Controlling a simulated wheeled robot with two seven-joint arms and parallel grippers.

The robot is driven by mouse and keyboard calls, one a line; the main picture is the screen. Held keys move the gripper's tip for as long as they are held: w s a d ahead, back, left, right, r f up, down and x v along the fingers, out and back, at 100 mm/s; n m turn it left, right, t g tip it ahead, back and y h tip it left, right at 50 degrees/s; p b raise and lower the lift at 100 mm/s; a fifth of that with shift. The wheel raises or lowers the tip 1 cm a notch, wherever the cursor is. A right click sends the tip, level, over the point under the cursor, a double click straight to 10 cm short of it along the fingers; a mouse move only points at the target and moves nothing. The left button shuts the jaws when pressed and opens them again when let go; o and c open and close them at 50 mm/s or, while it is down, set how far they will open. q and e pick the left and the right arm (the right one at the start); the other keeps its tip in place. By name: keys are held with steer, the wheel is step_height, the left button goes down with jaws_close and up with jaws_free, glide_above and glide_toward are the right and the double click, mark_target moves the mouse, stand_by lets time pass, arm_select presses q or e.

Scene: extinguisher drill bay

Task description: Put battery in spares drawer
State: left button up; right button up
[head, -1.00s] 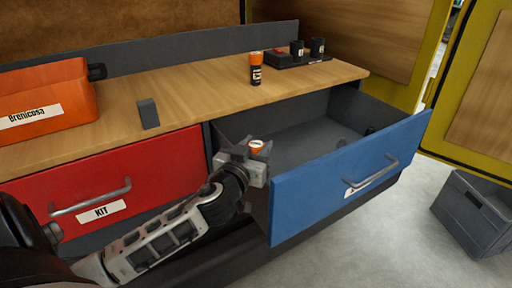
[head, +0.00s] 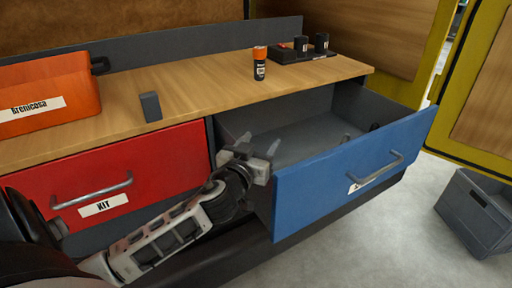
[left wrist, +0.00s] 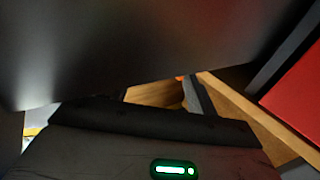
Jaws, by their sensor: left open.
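My left gripper (head: 257,147) is open and empty, its fingers over the left end of the open blue drawer (head: 350,172). The battery last seen between the fingers does not show now; the drawer's near left inside is hidden by the gripper and the drawer front. Another battery (head: 259,64), orange-topped and black, stands upright on the wooden bench above. The blue drawer has a white label, too oblique to read. In the left wrist view a dark grey surface fills the top. My right gripper is not in view.
The red KIT drawer (head: 115,172) is shut, left of the blue one. An orange case (head: 50,98) and a small grey block (head: 150,107) are on the bench. A black tray (head: 305,53) holds dark cylinders at the back. A grey crate (head: 476,215) stands on the floor at right.

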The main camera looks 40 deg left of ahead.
arm_select(q)
steer(key=r+b+v, duration=0.1)
steer(key=v, duration=1.1)
steer(key=s+d+f+m+g+h, duration=0.2)
steer(key=s+d+f+g+h, duration=0.1)
steer(key=d+f, duration=0.5)
steer(key=s+d+f+m+g+h, duration=0.2)
steer(key=s+d+f+g+h, duration=0.1)
steer(key=d+f, duration=0.6)
steer(key=shift+s+f+m+h, duration=0.4)
steer(key=shift+s+f+h, duration=0.3)
steer(key=shift+f+h, duration=0.35)
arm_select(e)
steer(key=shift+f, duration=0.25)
arm_select(q)
steer(key=shift+d, duration=0.1)
steer(key=shift+a+r+g+p, duration=0.3)
steer(key=shift+r+p, duration=0.35)
steer(key=shift+p, duration=1.1)
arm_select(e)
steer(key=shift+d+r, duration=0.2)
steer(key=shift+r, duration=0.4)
